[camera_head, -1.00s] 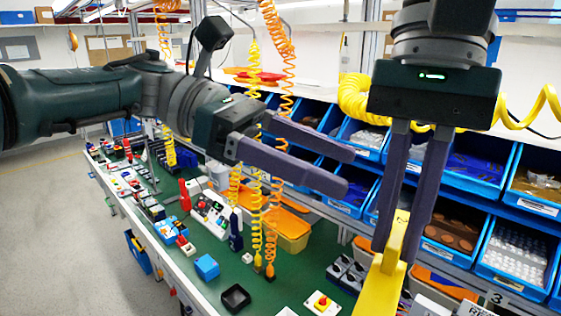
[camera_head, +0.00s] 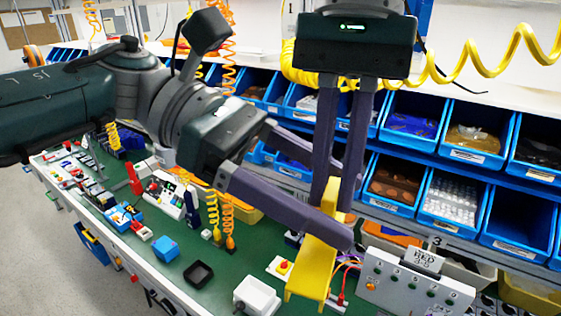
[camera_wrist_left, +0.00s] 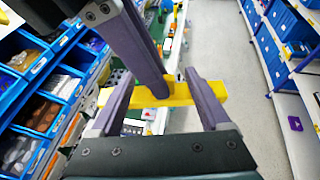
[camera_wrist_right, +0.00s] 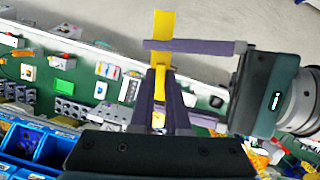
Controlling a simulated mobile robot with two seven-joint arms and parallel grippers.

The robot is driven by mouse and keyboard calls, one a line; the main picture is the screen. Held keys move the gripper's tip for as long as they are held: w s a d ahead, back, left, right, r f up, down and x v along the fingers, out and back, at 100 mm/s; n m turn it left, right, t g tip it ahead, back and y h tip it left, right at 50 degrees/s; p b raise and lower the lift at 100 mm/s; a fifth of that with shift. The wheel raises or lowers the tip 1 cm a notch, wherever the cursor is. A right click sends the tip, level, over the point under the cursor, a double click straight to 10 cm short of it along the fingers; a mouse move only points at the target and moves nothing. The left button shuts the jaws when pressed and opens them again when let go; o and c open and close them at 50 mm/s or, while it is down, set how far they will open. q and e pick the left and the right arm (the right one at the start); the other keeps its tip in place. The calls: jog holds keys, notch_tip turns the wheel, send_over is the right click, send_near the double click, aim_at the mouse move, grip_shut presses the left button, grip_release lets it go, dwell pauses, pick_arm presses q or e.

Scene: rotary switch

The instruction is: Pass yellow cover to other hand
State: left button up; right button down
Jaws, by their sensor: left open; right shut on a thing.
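The long yellow cover (camera_head: 313,268) hangs down from my right gripper (camera_head: 336,195), which is shut on its upper part above the bench. My left gripper (camera_head: 338,203) is open and comes in from the left at the cover's upper part. In the left wrist view the cover (camera_wrist_left: 181,94) lies crosswise between the two spread left fingers, with a right finger in front of it. In the right wrist view the cover (camera_wrist_right: 163,28) sticks out past the right fingertips, and a left finger crosses it. I cannot tell whether the left fingers touch it.
The green bench (camera_head: 185,262) lies below. On it stand a white box (camera_head: 257,296), a black tray (camera_head: 198,273), a blue block (camera_head: 165,248) and a red-and-yellow switch (camera_head: 283,267). A grey panel (camera_head: 415,285) stands right of the cover. Blue bins (camera_head: 410,125) line the back.

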pick_arm(q)
jog(key=shift+s+d+f, duration=0.15)
jog(key=shift+d+f, duration=0.05)
jog(key=shift+d, duration=0.25)
grip_shut()
pick_arm(e)
jog(key=c, duration=0.8)
grip_release()
